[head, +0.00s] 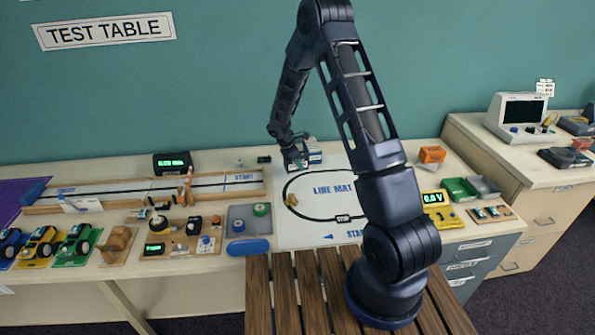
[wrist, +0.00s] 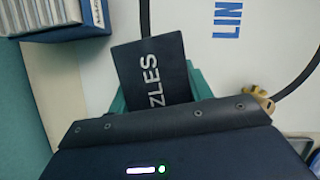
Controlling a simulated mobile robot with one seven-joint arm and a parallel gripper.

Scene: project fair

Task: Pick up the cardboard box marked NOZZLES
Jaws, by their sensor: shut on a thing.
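The box marked NOZZLES (wrist: 150,72) shows in the wrist view as a dark face with pale letters; only "ZLES" is readable, and the rest is hidden by my gripper housing. My gripper (wrist: 158,92) has a teal finger on each side of the box and is shut on it. In the head view my gripper (head: 296,160) is at the back of the table, by the upper left corner of the line mat. The box is mostly hidden there, and I cannot tell whether it is clear of the table.
A blue-and-white stack (wrist: 62,18) stands close beside the box, at the upper left of the wrist view. The line mat (head: 300,232) carries a small tan object (head: 291,200). A wooden track (head: 110,205) lies left; an orange box (head: 432,154) is right.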

